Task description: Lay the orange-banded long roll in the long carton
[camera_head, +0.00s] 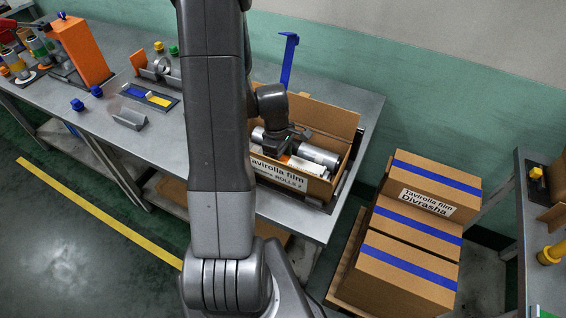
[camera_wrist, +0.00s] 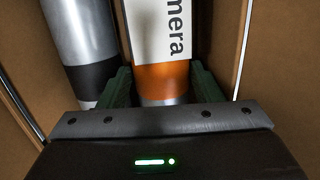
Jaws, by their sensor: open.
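The long carton (camera_head: 345,124) is an open cardboard box on the table, with its lid flap up at the back and a white label on its front. My gripper (camera_head: 287,143) is down inside it. In the wrist view, the orange-banded long roll (camera_wrist: 161,84) lies between the two green fingers of my gripper (camera_wrist: 162,88), with a white label reading "mera" above its orange band. The fingers are open beside the roll. In the head view my arm and the carton front hide most of this roll.
A silver roll with a dark band (camera_wrist: 88,50) lies left of the orange-banded roll inside the carton, close to the left finger. Carton walls are near on both sides. A blue upright post (camera_head: 288,58) stands behind the carton.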

